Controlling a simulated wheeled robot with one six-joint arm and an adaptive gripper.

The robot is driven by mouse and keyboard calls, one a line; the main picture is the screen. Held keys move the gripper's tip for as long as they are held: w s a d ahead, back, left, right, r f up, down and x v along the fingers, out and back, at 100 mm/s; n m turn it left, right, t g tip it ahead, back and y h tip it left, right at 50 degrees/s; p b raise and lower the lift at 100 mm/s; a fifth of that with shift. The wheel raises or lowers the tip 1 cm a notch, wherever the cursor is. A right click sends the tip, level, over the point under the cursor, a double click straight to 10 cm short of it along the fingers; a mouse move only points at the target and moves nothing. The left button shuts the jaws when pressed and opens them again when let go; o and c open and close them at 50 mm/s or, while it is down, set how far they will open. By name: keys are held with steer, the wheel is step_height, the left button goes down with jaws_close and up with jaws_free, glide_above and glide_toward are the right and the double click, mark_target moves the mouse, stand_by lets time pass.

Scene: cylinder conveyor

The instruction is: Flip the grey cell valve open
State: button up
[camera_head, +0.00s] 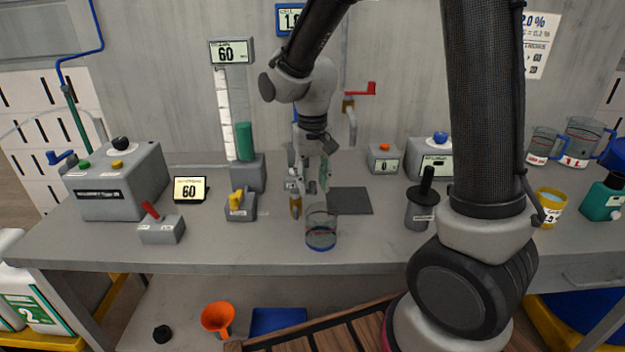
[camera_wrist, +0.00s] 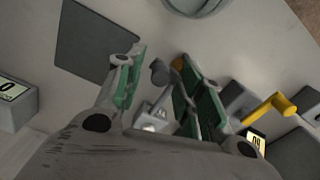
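A small grey handle (camera_wrist: 160,72) shows between my fingers in the wrist view and looks like the grey cell valve. A pale grey block (camera_wrist: 152,118) lies behind it. In the head view the small grey fitting (camera_head: 292,184) is partly hidden by my gripper (camera_head: 312,186), and an orange-yellow piece (camera_head: 295,206) hangs below it. My gripper (camera_wrist: 165,88) points down with its green-padded fingers apart, one on each side of the grey handle. I cannot tell whether a finger touches it. Nothing is held.
A clear glass beaker (camera_head: 321,232) stands at the bench's front edge, close to my gripper. A yellow-handled valve (camera_head: 237,200) and a red-lever box (camera_head: 158,226) are to the left. A dark flat pad (camera_head: 352,201) lies to the right. The bench front (camera_head: 270,256) is mostly clear.

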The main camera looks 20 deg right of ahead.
jaws_close()
steer(key=shift+w+d+n, duration=0.15)
steer(key=shift+w+n, duration=0.15)
steer(key=shift+n, duration=0.7)
jaws_free()
step_height(320, 180, up, 12)
